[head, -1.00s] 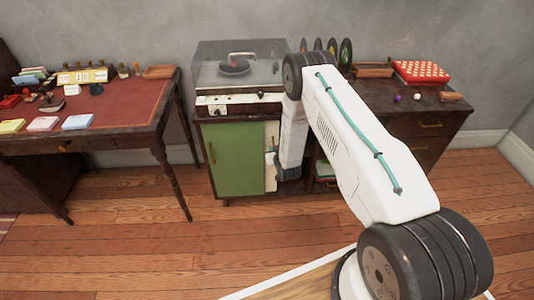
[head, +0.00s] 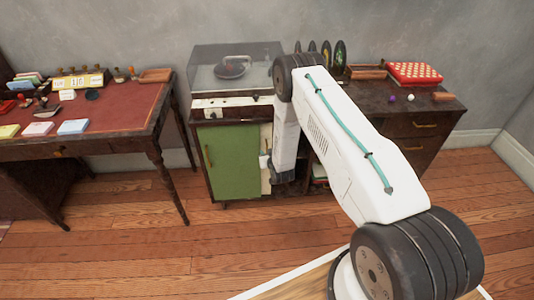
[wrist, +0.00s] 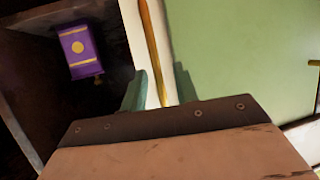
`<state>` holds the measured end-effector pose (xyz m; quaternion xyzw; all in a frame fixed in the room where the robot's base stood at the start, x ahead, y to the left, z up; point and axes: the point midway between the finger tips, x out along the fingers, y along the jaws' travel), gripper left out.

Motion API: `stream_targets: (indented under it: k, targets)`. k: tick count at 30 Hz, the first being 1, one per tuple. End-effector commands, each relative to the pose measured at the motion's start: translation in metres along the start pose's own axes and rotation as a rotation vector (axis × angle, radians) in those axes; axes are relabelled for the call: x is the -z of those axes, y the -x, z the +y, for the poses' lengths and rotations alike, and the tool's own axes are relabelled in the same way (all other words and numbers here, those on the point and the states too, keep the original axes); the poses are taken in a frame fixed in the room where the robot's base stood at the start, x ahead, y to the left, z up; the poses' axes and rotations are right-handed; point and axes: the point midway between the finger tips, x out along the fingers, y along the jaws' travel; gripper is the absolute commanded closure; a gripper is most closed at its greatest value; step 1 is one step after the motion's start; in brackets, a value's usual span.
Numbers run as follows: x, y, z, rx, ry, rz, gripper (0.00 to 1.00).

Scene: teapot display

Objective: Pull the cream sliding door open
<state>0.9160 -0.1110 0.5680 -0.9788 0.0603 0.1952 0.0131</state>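The cream door (head: 266,178) shows as a narrow upright strip at the right of the green door (head: 232,160) on the low cabinet. In the wrist view the cream door (wrist: 134,28) lies between the dark open compartment and the green door (wrist: 235,50). A long brass handle (wrist: 152,45) runs along the cream door. My gripper (wrist: 160,88) has its two teal fingers on either side of the handle, with gaps between them and it. In the head view the gripper (head: 265,162) is at the cream strip, partly hidden by my arm.
A purple box (wrist: 83,48) sits in the open compartment. A desk (head: 120,110) with a red top stands at left. Drawers (head: 415,125) stand at right. The wooden floor in front is clear.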

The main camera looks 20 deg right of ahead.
Motion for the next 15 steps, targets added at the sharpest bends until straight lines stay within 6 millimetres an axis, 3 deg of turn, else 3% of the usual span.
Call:
stream_targets:
  k: [9,15]
  targets:
    - [0.000,0.053,0.000,0.000,0.000,-0.001,0.70]
    - [0.001,0.069,0.000,0.000,0.000,0.000,0.70]
